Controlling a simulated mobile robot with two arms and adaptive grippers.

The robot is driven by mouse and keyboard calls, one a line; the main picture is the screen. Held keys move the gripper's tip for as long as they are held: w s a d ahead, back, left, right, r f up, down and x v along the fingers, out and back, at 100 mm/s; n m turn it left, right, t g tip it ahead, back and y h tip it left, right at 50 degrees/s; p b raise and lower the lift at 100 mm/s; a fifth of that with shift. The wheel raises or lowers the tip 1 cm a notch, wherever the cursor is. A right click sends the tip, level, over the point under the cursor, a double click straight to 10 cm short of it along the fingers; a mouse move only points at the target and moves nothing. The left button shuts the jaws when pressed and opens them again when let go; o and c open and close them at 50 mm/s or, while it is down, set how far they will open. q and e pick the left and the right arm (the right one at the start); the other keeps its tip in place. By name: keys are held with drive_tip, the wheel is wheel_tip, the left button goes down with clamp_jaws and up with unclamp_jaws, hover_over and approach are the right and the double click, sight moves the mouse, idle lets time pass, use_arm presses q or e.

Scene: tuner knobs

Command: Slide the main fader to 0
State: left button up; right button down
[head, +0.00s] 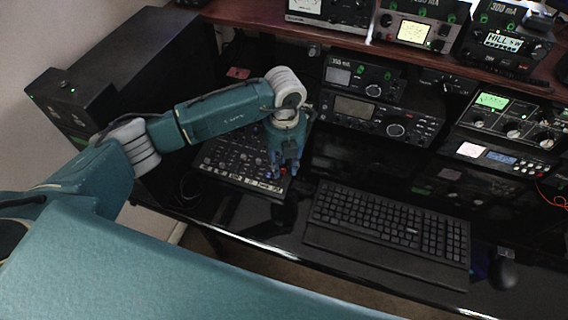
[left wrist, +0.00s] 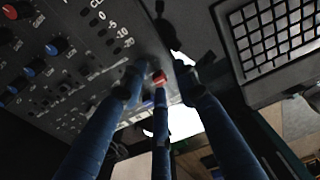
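The mixer (head: 222,164) is a dark panel of knobs and sliders on the desk, left of the keyboard. My left gripper (head: 284,176) points down over its right front edge. In the left wrist view the mixer panel (left wrist: 62,80) fills the upper left, with level marks beside a red fader cap (left wrist: 159,77). This cap is near the panel's right edge. The fingers of my left gripper (left wrist: 158,80) are spread around the cap, with gaps showing at its sides. Whether the middle finger touches it I cannot tell. My right gripper is not in view.
A black keyboard (head: 388,222) lies close to the right of the mixer, with a mouse (head: 503,273) beyond it. Radio units (head: 380,122) stand behind, under a wooden shelf (head: 345,32). A black box (head: 110,75) stands at the left.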

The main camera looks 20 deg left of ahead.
sight(284, 168)
use_arm(q)
drive_tip(key=shift+r, duration=0.1)
drive_tip(key=shift+a+r, duration=0.1)
drive_tip(key=shift+r, duration=0.25)
wheel_tip(284, 168, up, 11)
